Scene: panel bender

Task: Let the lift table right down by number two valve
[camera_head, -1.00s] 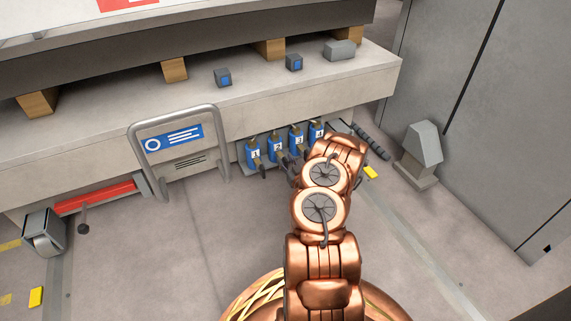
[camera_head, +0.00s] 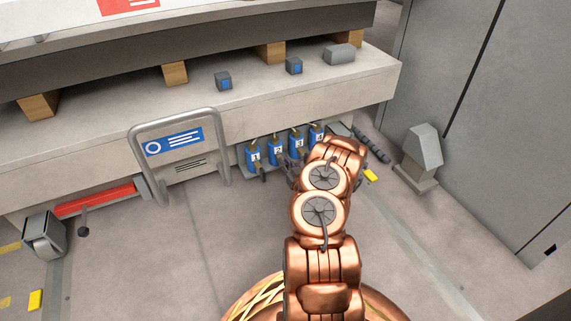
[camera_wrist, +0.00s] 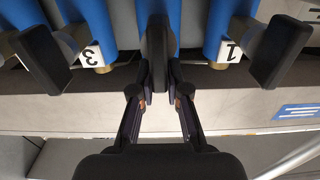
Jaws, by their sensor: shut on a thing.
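A row of blue valves stands low under the grey ledge. Number two valve (camera_head: 277,152) is second from the left in the head view. My gripper (camera_head: 288,168) is at the row, partly hidden by my arm. In the wrist view, which shows the row upside down, the black lever (camera_wrist: 157,45) of number two valve stands between my gripper's fingers (camera_wrist: 157,96), and they are shut on it. The levers of valve three (camera_wrist: 40,60) and valve one (camera_wrist: 280,50) are on either side. A dark slab (camera_head: 120,75) lies above wooden blocks; I cannot tell if it is the lift table.
A grey tube frame with a blue sign (camera_head: 174,141) stands left of the valves. A red bar (camera_head: 95,198) and a grey pedal box (camera_head: 43,235) are further left. A grey post (camera_head: 421,150) and a tall cabinet (camera_head: 500,110) are at right. Open floor lies at front left.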

